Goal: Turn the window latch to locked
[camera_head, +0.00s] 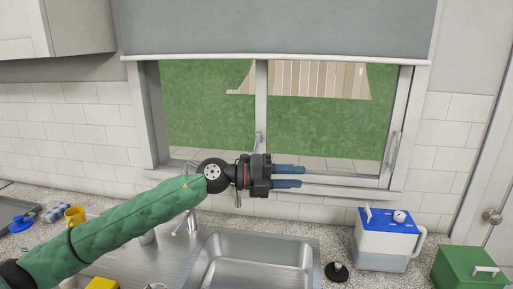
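The window (264,110) has a white frame with a central upright. A small pale latch handle (258,139) shows low on the central upright, just above my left gripper; its lower part is hidden by the gripper or hard to make out. A longer grey handle (395,148) stands on the right side of the frame. My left gripper (303,177) is in front of the window's lower edge with its blue fingers pointing right. The fingers are apart with nothing between them. My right gripper is not in view.
A steel sink (255,262) and a tap (190,222) lie below my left arm. A blue and white container (385,240), a black stopper-like item (337,271) and a green box (470,268) stand to the right. A yellow mug (74,215) is at left.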

